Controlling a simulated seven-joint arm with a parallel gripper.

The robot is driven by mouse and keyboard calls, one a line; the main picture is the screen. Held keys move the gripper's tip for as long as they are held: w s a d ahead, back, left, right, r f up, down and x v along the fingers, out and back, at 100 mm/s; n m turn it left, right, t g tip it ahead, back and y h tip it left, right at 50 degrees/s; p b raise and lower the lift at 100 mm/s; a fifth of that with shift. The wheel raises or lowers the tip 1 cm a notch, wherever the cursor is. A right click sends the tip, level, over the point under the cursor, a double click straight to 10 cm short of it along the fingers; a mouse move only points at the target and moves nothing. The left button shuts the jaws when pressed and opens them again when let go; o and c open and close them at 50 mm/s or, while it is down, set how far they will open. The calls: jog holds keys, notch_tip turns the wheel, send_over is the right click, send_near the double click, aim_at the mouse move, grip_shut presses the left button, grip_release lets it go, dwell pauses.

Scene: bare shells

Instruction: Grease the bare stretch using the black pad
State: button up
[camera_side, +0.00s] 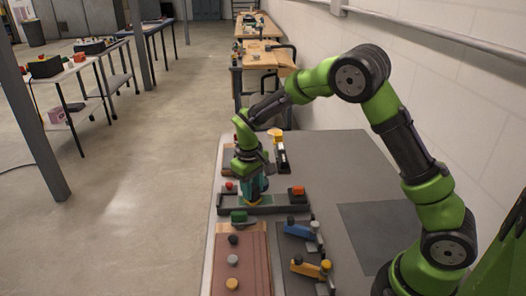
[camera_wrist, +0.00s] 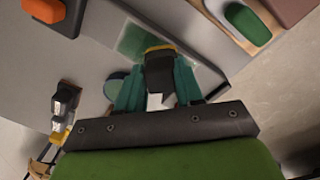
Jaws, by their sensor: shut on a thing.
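My gripper (camera_wrist: 158,92) has teal fingers shut on a dark block (camera_wrist: 160,65) with a yellow edge; I cannot tell whether this is the black pad. In the side view my gripper (camera_side: 255,192) points down over a long grey strip (camera_side: 280,209), and yellow (camera_side: 252,203) shows low beneath the fingers. In the wrist view a translucent green patch (camera_wrist: 140,42) lies on a grey surface just beyond the held block. Contact between block and surface is hidden. A black round piece (camera_side: 233,240) sits on a reddish-brown board (camera_side: 256,262).
A green block (camera_side: 239,217) lies nearer. Blue (camera_side: 299,231) and yellow (camera_side: 310,268) handled tools lie right of the board. The grey table (camera_side: 340,165) is clear at back right.

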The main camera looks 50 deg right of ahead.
jog(key=shift+w+d, duration=0.75)
jog(key=shift+w, duration=0.15)
jog(key=shift+w+a, duration=0.35)
jog(key=shift+a, duration=0.25)
jog(key=shift+s+a, duration=1.35)
jog(key=shift+s, duration=0.1)
notch_tip(320, 180, up, 8)
jog(key=shift+d, duration=0.15)
